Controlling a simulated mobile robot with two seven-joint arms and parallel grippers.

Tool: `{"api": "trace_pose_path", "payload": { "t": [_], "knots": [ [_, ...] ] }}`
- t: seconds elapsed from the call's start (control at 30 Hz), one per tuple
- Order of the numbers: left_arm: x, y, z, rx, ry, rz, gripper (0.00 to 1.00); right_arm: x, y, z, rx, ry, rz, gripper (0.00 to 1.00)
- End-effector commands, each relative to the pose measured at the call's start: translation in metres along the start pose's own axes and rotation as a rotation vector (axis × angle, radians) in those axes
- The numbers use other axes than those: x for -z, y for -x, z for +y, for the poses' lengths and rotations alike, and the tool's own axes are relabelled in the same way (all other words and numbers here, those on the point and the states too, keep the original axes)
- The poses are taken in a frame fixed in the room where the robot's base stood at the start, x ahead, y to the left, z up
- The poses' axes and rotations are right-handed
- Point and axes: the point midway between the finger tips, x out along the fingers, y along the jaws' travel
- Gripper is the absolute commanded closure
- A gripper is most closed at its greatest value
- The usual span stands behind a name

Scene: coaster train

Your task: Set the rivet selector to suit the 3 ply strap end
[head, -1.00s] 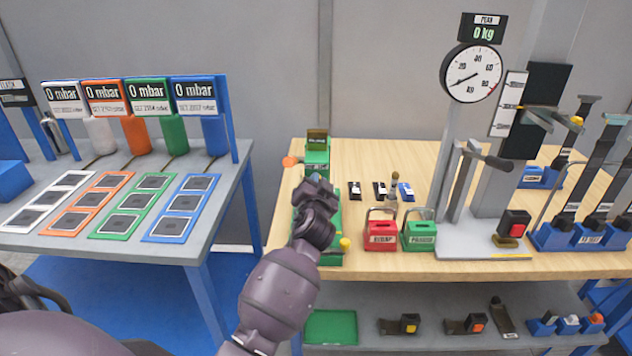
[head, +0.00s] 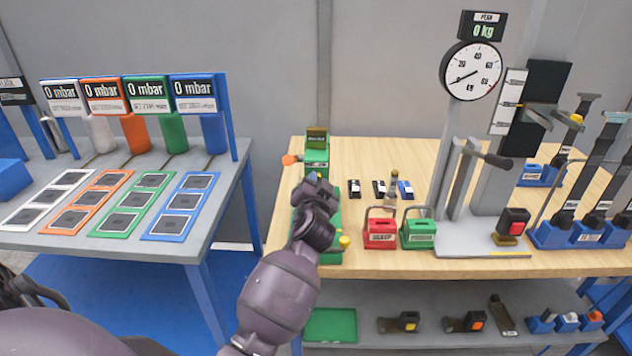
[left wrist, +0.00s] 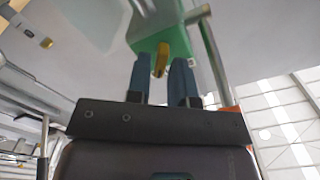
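A green riveting machine (head: 317,158) stands at the left end of the wooden bench, with an orange knob at its side and a yellow knob low at its front. My left gripper (head: 315,178) is in front of it and hides much of its middle. In the left wrist view the gripper's two blue-grey fingers (left wrist: 163,75) are apart. A yellow tab (left wrist: 160,58) on the green body (left wrist: 160,32) shows in line with the gap; I cannot tell whether they touch. I cannot make out the selector's setting. Small dark strap pieces (head: 354,188) lie behind. My right gripper is out of view.
A red box (head: 381,234) and a green box (head: 418,234) with handles stand right of the machine. A dial tester (head: 472,72) rises further right. Strap parts (head: 399,322) and a green tray (head: 330,325) are on the lower shelf. A grey table (head: 190,250) stands left.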

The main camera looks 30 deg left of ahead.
Motion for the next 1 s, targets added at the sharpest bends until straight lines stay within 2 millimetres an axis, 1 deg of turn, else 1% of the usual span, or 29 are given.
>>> {"api": "trace_pose_path", "payload": {
  "t": [0.3,0.5,0.7,1.0],
  "knots": [
    [-0.002,0.057,0.001,-0.001,0.001,-0.003,0.79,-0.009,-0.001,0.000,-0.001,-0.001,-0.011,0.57],
    [-0.001,0.085,0.001,-0.001,0.000,-0.002,0.79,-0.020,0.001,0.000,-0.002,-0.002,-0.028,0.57],
    [0.000,0.098,0.000,0.001,0.000,-0.001,0.79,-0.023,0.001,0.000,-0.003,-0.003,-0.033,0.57],
    [0.000,0.099,0.000,0.001,-0.001,0.000,0.79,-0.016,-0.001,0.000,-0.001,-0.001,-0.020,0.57]
  ]
}}
